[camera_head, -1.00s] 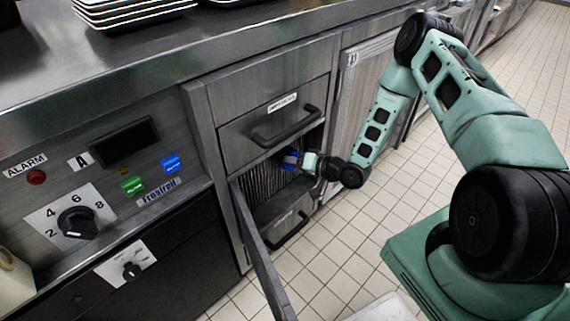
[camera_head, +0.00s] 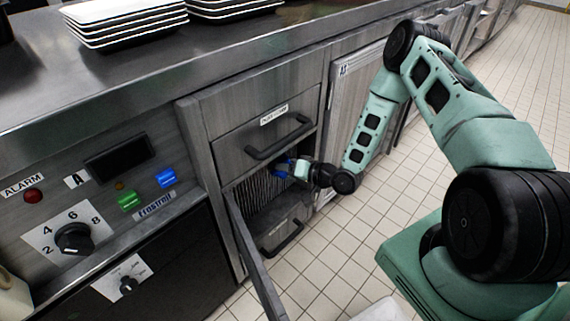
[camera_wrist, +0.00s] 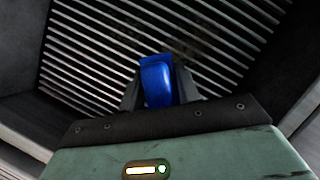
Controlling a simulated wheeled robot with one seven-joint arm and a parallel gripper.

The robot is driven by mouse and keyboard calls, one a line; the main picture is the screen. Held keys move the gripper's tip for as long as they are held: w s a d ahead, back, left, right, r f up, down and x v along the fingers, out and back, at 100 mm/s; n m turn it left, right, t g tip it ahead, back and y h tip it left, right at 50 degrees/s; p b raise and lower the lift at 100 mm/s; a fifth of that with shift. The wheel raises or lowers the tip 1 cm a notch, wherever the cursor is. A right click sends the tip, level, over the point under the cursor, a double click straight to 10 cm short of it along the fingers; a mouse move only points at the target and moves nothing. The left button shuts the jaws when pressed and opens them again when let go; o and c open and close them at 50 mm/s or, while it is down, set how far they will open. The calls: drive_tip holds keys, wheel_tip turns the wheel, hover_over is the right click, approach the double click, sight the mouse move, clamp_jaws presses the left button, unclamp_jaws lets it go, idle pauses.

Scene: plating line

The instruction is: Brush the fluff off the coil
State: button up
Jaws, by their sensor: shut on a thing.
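The coil (camera_head: 255,193) is a set of thin pale fins inside an opened compartment under the counter. It fills much of the wrist view (camera_wrist: 85,65) behind my gripper. A grey-brown patch of fluff (camera_wrist: 195,42) shows on the fins just above and right of the gripper; some fins there are obscured. My gripper (camera_wrist: 158,88) is shut on a blue brush (camera_wrist: 157,80), held in front of the fins. In the head view the gripper (camera_head: 293,168) is at the right part of the opening. The bristles are hidden, so I cannot tell whether they touch the fins.
The compartment's open door (camera_head: 256,258) stands out at the left of the opening. A drawer with a dark handle (camera_head: 279,137) is above, and another handle (camera_head: 283,236) is below. Stacked plates (camera_head: 125,22) stand on the counter.

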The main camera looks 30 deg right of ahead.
sight(244, 184)
drive_tip(key=shift+s+a+p, duration=0.2)
drive_tip(key=shift+s+a, duration=0.2)
drive_tip(key=shift+a, duration=0.75)
drive_tip(key=shift+s+a+p, duration=0.2)
drive_tip(key=shift+s+a, duration=0.15)
drive_tip(key=shift+a, duration=0.8)
drive_tip(key=shift+s+a+p, duration=0.2)
drive_tip(key=shift+s+a, duration=0.2)
drive_tip(key=shift+a, duration=0.75)
drive_tip(key=shift+s+a, duration=0.15)
drive_tip(key=shift+a, duration=0.6)
drive_tip(key=shift+s+a, duration=0.1)
drive_tip(key=shift+a, duration=0.6)
drive_tip(key=shift+s, duration=0.15)
drive_tip(key=shift+s+d+p, duration=0.25)
drive_tip(key=shift+s+d, duration=0.1)
drive_tip(key=shift+s, duration=0.55)
drive_tip(key=shift+s+d+p, duration=0.3)
drive_tip(key=shift+s, duration=0.65)
drive_tip(key=shift+s+d+p, duration=0.25)
drive_tip(key=shift+s+d, duration=0.1)
drive_tip(key=shift+s, duration=0.55)
drive_tip(key=shift+s, duration=0.15)
drive_tip(key=s, duration=0.1)
drive_tip(key=s+d, duration=0.1)
drive_tip(key=shift+s+p, duration=0.3)
